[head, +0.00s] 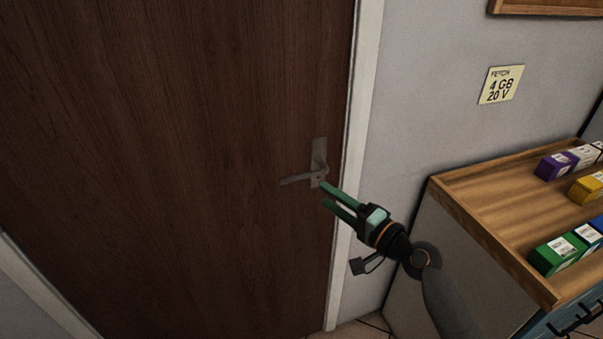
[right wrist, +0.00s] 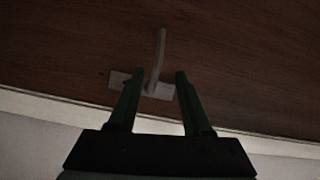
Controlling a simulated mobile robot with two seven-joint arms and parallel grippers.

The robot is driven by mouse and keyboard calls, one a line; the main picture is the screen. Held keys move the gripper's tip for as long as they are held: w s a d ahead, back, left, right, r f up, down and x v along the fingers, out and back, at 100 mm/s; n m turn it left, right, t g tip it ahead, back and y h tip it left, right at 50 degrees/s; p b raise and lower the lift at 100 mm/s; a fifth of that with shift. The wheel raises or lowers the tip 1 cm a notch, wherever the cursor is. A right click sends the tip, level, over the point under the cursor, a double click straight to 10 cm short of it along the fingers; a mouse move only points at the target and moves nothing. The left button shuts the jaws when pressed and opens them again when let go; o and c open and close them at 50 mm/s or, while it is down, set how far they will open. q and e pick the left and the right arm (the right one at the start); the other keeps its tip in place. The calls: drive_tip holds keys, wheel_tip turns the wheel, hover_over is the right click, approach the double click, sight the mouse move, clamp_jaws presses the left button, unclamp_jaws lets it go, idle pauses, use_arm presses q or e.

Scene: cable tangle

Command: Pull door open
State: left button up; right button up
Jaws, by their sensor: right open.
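A dark brown wooden door (head: 180,150) fills the left of the head view and looks closed in its white frame (head: 362,120). Its grey lever handle (head: 298,179) sits on a metal plate near the right edge and points left. My right gripper (head: 324,194) is open, its green fingers just below and right of the handle plate. In the right wrist view, the handle (right wrist: 158,62) shows beyond and between the two fingertips (right wrist: 156,76). Nothing is between the fingers that I can see gripped; contact with the handle cannot be told. My left gripper is not in view.
A wooden-topped cabinet (head: 470,215) stands right of the door, close to my right arm. It carries a purple box (head: 556,166), a yellow box (head: 587,188) and a green box (head: 558,254). A note (head: 501,85) is on the grey wall.

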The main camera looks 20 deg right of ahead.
sight(300, 177)
drive_tip(key=x, duration=1)
drive_tip(key=shift+p, duration=0.4)
drive_tip(key=shift+c, duration=0.3)
clamp_jaws()
idle(0.5)
